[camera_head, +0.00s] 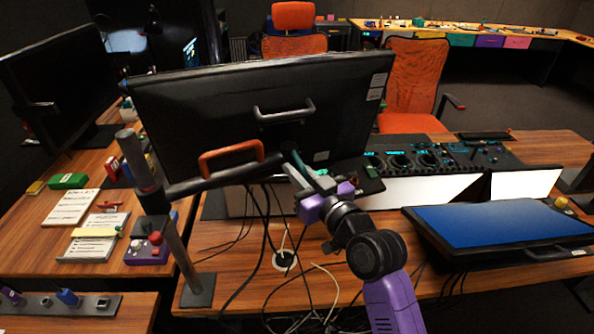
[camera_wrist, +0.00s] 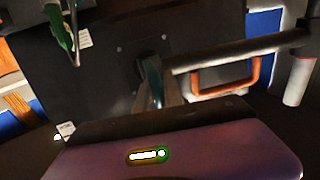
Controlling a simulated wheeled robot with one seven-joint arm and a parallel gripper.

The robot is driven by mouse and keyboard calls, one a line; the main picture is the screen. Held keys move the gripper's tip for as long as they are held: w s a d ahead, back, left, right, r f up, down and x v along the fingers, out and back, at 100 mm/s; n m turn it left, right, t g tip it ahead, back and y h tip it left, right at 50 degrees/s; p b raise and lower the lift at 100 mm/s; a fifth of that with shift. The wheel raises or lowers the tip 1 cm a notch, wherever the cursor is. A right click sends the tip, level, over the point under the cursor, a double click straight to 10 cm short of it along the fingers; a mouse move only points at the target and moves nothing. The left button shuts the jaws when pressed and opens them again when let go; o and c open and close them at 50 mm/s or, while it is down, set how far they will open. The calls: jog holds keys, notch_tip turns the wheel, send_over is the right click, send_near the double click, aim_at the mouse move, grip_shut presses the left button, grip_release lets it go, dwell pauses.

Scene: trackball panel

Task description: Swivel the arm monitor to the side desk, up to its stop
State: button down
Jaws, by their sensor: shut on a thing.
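The arm monitor (camera_head: 205,112) is seen from behind, dark and wide. A thin silver handle (camera_head: 285,108) is on its back. A dark support arm (camera_head: 222,178) with an orange handle (camera_head: 230,160) runs from a grey post (camera_head: 178,245) to the monitor's back. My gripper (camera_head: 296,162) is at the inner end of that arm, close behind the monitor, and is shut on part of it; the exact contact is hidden. In the wrist view, my gripper (camera_wrist: 156,85) reaches to the mount beside the support arm (camera_wrist: 235,50). The orange handle (camera_wrist: 228,90) is free beside it.
A wooden desk (camera_head: 50,255) with papers, a green box (camera_head: 68,181) and a purple device (camera_head: 148,252) lies at left; another monitor (camera_head: 60,85) stands behind it. A control panel (camera_head: 435,157) and a blue screen (camera_head: 505,222) are at right. Loose cables (camera_head: 262,215) hang below the arm.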

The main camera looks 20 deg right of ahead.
jog(key=shift+d+r, duration=0.2)
jog(key=shift+d, duration=0.15)
jog(key=c, duration=1.5)
grip_release()
jog(key=shift+o, duration=0.2)
jog(key=shift+a, duration=0.1)
jog(key=shift+f, duration=0.1)
jog(key=shift+s, duration=0.25)
jog(key=s+d+b, duration=0.1)
jog(key=s+b, duration=0.1)
jog(key=s, duration=0.5)
jog(key=shift+s, duration=0.15)
